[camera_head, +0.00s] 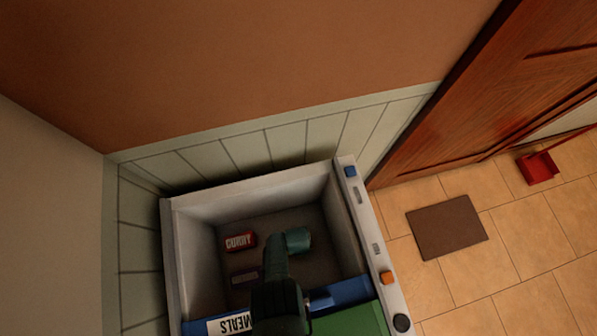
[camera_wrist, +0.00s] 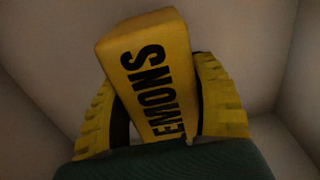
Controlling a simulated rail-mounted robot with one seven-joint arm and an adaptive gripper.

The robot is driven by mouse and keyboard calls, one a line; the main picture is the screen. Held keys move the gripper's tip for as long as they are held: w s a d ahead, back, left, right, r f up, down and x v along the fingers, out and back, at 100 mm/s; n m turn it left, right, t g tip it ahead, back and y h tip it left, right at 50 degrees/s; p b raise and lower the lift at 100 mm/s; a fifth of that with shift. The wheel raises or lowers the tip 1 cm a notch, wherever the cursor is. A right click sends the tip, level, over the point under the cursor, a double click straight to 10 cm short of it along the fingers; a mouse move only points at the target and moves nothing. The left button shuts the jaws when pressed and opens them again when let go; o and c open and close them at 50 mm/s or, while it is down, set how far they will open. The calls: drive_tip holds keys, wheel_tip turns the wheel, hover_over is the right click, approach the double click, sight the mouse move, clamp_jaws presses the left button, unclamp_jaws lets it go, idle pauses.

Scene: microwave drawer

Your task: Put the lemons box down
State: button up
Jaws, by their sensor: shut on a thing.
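The lemons box (camera_wrist: 150,70) is yellow with black lettering. In the wrist view it stands between the two yellow fingers of my gripper (camera_wrist: 160,105), which is shut on it. Its lower end is hidden behind my dark green wrist part. In the head view my arm reaches down into the open drawer (camera_head: 195,250). The lemons box and the fingers do not show there, hidden by my arm. I cannot tell whether the box touches the drawer floor.
In the drawer, a red curry box (camera_head: 240,241) and a small dark reddish box (camera_head: 245,275) lie left of my arm. A blue meals box (camera_head: 345,291) and a green surface (camera_head: 350,320) are at the front. Pale drawer walls surround the gripper closely.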

drive_tip(key=o, duration=1.2)
drive_tip(key=shift+f, duration=0.1)
drive_tip(key=shift+o, duration=0.2)
wheel_tip(320, 180, up, 12)
drive_tip(key=p, duration=1.2)
drive_tip(key=shift+r, duration=0.25)
drive_tip(key=shift+f, duration=0.1)
